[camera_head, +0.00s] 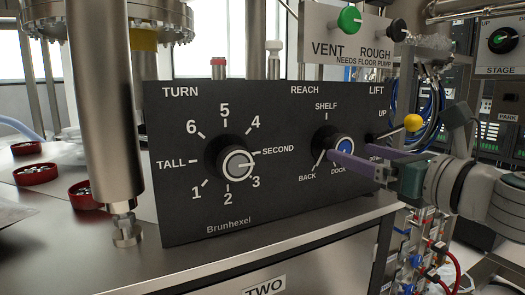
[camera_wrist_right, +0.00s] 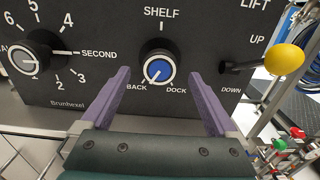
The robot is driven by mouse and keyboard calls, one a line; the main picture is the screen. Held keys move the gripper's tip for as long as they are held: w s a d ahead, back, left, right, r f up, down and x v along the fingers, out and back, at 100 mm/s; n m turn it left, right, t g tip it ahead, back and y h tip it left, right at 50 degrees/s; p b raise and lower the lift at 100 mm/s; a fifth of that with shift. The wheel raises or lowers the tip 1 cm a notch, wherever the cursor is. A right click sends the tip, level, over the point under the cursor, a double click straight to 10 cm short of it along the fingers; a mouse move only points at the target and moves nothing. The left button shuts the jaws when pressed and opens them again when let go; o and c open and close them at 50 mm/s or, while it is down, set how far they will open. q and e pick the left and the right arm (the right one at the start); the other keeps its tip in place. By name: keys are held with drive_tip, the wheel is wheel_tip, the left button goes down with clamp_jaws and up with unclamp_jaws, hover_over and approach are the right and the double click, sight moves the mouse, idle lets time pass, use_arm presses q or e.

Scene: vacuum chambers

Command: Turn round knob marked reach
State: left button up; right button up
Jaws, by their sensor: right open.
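The round knob marked REACH (camera_head: 344,146) is black with a blue cap, on a black panel (camera_head: 270,208) with labels SHELF, BACK and DOCK. It also shows in the right wrist view (camera_wrist_right: 159,70), where its white pointer mark slants down-left towards BACK. My right gripper (camera_head: 354,147) comes in from the right with two purple fingers. In the right wrist view the open fingers (camera_wrist_right: 160,75) stand on either side of the knob, with gaps on both sides. I cannot tell whether the tips reach the knob's depth. My left gripper is not in view.
The larger TURN knob (camera_head: 236,164) is to the left on the same panel. The LIFT lever with a yellow ball (camera_head: 413,122) is close to the right finger. A steel column (camera_head: 105,100) stands at the left. VENT (camera_head: 349,20) and ROUGH (camera_head: 397,29) knobs sit above.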

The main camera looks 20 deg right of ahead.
drive_tip(key=shift+w+a, duration=0.1)
drive_tip(key=shift+w, duration=1.15)
drive_tip(key=c, duration=1.4)
drive_tip(key=shift+o, duration=0.2)
